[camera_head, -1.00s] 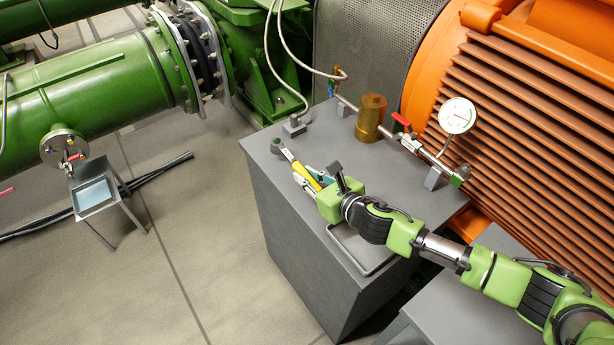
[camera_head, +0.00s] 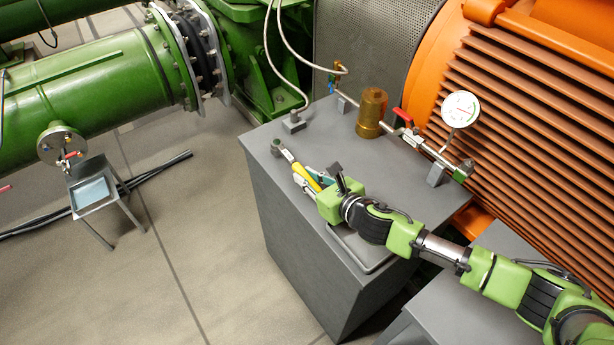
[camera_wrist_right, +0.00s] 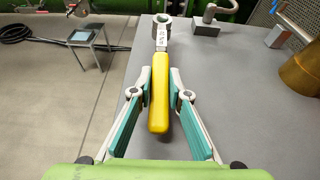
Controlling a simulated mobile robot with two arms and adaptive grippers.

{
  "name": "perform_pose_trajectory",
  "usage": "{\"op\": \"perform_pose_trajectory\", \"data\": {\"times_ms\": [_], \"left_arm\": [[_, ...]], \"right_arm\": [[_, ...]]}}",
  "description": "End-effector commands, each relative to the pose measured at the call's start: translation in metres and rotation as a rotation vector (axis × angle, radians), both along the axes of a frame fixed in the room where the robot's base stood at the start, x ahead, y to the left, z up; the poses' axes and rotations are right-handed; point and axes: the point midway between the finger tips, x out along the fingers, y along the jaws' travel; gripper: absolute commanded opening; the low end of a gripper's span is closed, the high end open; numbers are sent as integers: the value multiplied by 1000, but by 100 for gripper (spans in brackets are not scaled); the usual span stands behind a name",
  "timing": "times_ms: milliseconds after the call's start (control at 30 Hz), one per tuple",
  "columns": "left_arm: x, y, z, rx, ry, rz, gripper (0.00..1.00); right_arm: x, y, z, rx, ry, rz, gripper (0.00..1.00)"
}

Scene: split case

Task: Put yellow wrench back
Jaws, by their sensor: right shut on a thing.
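The yellow wrench (camera_head: 304,174) lies over the grey cabinet top near its left edge. In the right wrist view the yellow handle (camera_wrist_right: 159,92) points toward me, and its metal ring head (camera_wrist_right: 162,20) is at the far end. My right gripper (camera_head: 311,180) is shut on the handle, with a fingertip on each side of it, as the right wrist view (camera_wrist_right: 160,92) also shows. I cannot tell whether the wrench touches the top. My left gripper is not in view.
A small stand (camera_head: 93,192) and black cables are on the floor at left. An orange finned motor (camera_head: 530,110) stands behind.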

Motion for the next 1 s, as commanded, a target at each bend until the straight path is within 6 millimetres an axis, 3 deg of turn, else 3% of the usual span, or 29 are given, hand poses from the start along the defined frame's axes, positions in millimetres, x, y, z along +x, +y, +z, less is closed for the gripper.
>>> {"op": "perform_pose_trajectory", "data": {"times_ms": [367, 400, 467, 700, 800, 1000], "left_arm": [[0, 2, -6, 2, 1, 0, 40], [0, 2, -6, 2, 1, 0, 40], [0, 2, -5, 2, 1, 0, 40], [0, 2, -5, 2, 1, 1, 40], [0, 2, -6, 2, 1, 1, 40], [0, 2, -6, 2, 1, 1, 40]], "right_arm": [[0, 1, -7, 1, -3, 1, 0], [0, 1, -6, 1, -3, 1, 21], [0, 1, -6, 1, -3, 1, 36], [0, 0, -7, 1, -1, 1, 36], [0, 0, -9, -1, 1, -1, 52], [0, 0, -9, -1, 2, 0, 52]]}}
